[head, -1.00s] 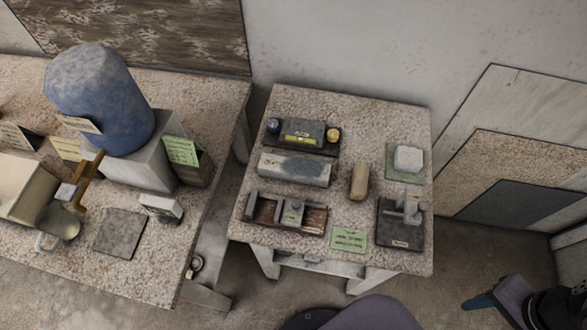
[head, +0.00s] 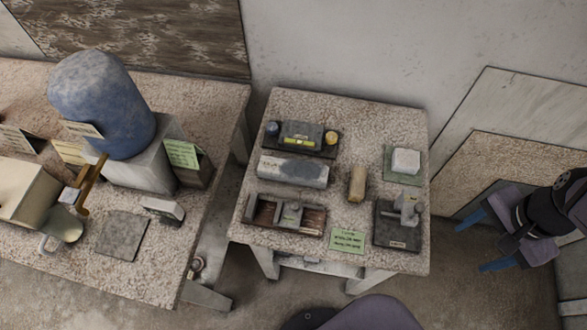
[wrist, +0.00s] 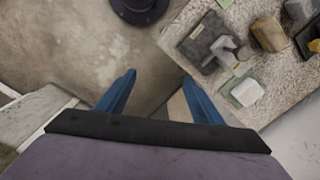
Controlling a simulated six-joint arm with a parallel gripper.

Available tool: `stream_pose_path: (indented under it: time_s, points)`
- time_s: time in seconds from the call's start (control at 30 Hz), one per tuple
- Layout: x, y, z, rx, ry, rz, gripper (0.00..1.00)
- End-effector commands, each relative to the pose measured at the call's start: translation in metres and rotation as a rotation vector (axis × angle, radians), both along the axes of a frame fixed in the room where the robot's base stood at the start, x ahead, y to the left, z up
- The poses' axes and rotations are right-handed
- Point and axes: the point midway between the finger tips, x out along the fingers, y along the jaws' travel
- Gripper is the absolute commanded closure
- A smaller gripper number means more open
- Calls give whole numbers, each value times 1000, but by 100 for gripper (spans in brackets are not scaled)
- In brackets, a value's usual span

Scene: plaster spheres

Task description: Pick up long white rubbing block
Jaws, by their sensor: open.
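The long white rubbing block (head: 293,171) lies on the small speckled table (head: 370,109), left of its middle in the head view. It is a long whitish bar with a dark grey patch on top. My gripper (head: 480,243) is open and empty, with blue fingers, off the table's right side and well apart from the block. In the wrist view my gripper (wrist: 159,78) points past the table, over the floor. I cannot clearly make out the long block in that view.
Around the block are a dark tray with a yellow level (head: 301,137), a tan cylinder (head: 357,184), a tray with metal pieces (head: 287,214), a white block on a green mat (head: 405,160), and a dark plate with a metal fixture (head: 399,226). Slabs (head: 515,110) lean at right.

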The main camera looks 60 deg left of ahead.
Motion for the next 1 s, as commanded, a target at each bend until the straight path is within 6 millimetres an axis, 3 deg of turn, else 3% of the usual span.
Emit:
stream_pose_path:
  time_s: [0.03, 0.13, 0.3, 0.37, 0.4, 0.53, 0.6, 0.73, 1.0]
  points:
    - [8, 33, 9, 4, 7, -22, 39]
    - [15, 95, 20, 12, 23, -107, 39]
    - [-2, 198, 31, 19, 56, -241, 39]
    - [-21, 237, 15, 36, 90, -289, 39]
    - [-37, 264, -2, 60, 122, -323, 39]
    - [-87, 333, -43, 124, 228, -427, 39]
    - [-110, 358, -56, 143, 273, -471, 39]
    - [-137, 386, -71, 159, 327, -530, 39]
    - [-148, 396, -77, 163, 349, -555, 39]
